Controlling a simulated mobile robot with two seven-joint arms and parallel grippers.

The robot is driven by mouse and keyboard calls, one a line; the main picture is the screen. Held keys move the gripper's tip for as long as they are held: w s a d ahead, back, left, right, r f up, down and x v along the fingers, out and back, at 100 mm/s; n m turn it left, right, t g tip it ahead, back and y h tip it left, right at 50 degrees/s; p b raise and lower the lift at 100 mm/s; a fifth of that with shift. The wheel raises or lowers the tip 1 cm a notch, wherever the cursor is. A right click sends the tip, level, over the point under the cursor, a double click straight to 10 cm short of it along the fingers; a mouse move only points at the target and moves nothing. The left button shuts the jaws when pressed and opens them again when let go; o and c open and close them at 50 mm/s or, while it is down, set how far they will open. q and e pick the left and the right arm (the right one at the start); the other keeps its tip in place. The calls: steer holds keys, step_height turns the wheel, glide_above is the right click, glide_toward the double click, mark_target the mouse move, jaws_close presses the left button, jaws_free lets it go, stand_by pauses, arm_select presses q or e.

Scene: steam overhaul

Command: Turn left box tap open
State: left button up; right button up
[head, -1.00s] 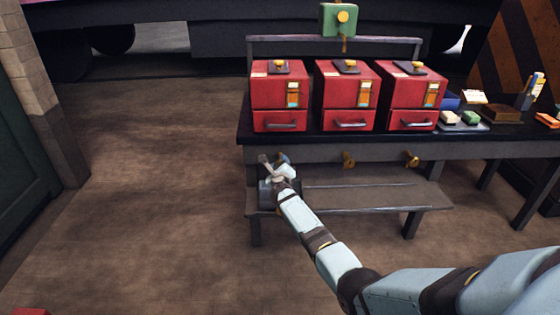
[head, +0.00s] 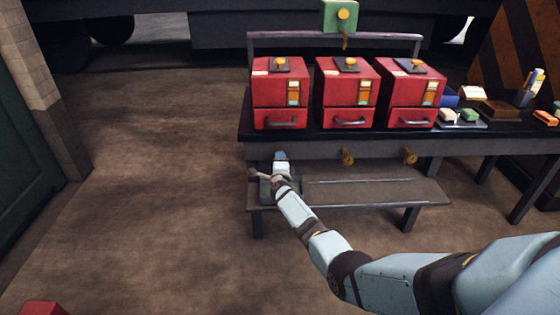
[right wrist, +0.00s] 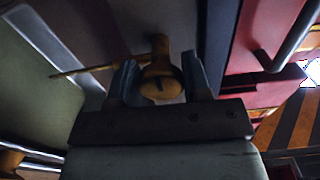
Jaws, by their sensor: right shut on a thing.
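Three red boxes stand in a row on the dark bench; the left box (head: 279,94) is above my right gripper (head: 281,158). The taps under the middle box (head: 347,157) and right box (head: 409,156) are brass and stick out of the bench front. The left box tap is hidden behind my gripper in the head view. In the right wrist view, the brass tap (right wrist: 161,84) sits between the two fingers of my right gripper (right wrist: 161,80), which is shut on it. A thin rod reaches left from its stem. My left gripper is out of view.
A low shelf (head: 370,191) runs under the bench, close to my right wrist. A green box (head: 339,17) with a brass knob is above the back rail. Small items lie at the bench's right. The floor at left (head: 150,170) is clear.

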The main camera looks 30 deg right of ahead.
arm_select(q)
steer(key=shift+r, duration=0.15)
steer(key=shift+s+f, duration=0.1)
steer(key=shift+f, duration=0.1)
arm_select(e)
steer(key=o, duration=0.9)
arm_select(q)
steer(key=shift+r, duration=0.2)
arm_select(e)
steer(key=shift+s, duration=0.1)
